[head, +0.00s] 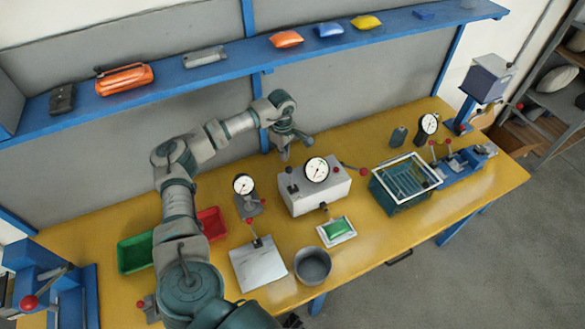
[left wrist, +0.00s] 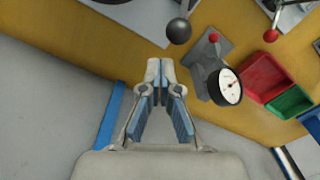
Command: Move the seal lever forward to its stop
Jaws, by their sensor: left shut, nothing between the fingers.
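My left gripper (head: 294,149) is shut and empty, above the back of the bench behind a white box with a round dial (head: 316,169). In the left wrist view its fingertips (left wrist: 160,65) meet with nothing between them. A dark-knobbed lever (head: 292,188) stands on the box's left side; a dark ball (left wrist: 178,31) shows just beyond the fingertips, apart from them. A red-knobbed lever (head: 358,169) sticks out at the box's right. No label shows which is the seal lever. My right gripper is not in view.
A small dial gauge (head: 243,185) stands left of the box, with red (head: 212,223) and green (head: 135,252) bins beyond. A round pot (head: 313,265) and green packet (head: 338,228) are in front. A blue shelf (head: 190,72) runs behind.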

